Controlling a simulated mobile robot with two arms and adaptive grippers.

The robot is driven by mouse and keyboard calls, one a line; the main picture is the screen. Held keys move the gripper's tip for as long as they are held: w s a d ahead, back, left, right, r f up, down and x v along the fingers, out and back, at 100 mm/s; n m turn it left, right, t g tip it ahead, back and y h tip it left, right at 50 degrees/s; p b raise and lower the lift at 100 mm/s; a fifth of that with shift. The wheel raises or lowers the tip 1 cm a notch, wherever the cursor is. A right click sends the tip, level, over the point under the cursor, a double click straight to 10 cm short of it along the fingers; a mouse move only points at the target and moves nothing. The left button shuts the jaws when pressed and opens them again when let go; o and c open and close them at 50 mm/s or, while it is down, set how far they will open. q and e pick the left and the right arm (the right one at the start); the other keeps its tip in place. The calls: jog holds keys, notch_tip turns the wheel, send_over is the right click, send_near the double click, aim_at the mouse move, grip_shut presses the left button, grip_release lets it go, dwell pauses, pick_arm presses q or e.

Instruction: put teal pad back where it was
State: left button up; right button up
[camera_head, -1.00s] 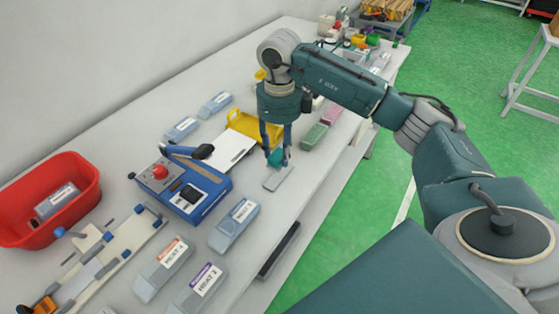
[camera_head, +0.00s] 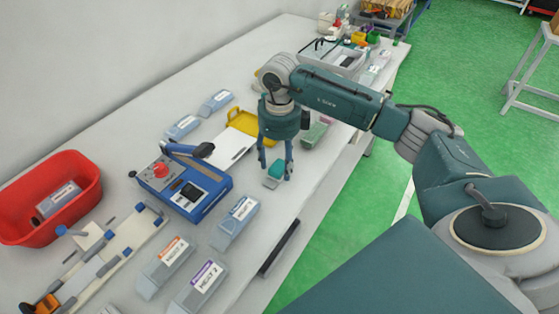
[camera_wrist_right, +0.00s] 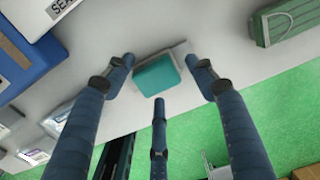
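The teal pad (camera_head: 276,169) rests on a small grey plate (camera_head: 270,183) near the front edge of the table. My right gripper (camera_head: 275,163) is above it, pointing down, with its fingers spread around the pad. In the right wrist view the teal pad (camera_wrist_right: 157,75) lies between the open fingers of my right gripper (camera_wrist_right: 164,64), with gaps on both sides. A grey edge of the plate (camera_wrist_right: 178,46) shows behind the pad. My left gripper is in neither view.
A blue device (camera_head: 183,190) with a red knob and a yellow holder (camera_head: 250,124) with a white sheet stand left of the gripper. A green block (camera_head: 314,135) lies behind it. Labelled grey cases (camera_head: 238,218) lie in front. A red bin (camera_head: 85,178) stands far left.

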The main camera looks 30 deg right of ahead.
aim_at(279, 165)
jog(key=shift+r, duration=0.3)
jog(key=shift+w+r, duration=0.1)
jog(key=shift+r, duration=0.2)
notch_tip(279, 165, up, 11)
jog(key=b, duration=0.2)
jog(key=shift+r, duration=0.15)
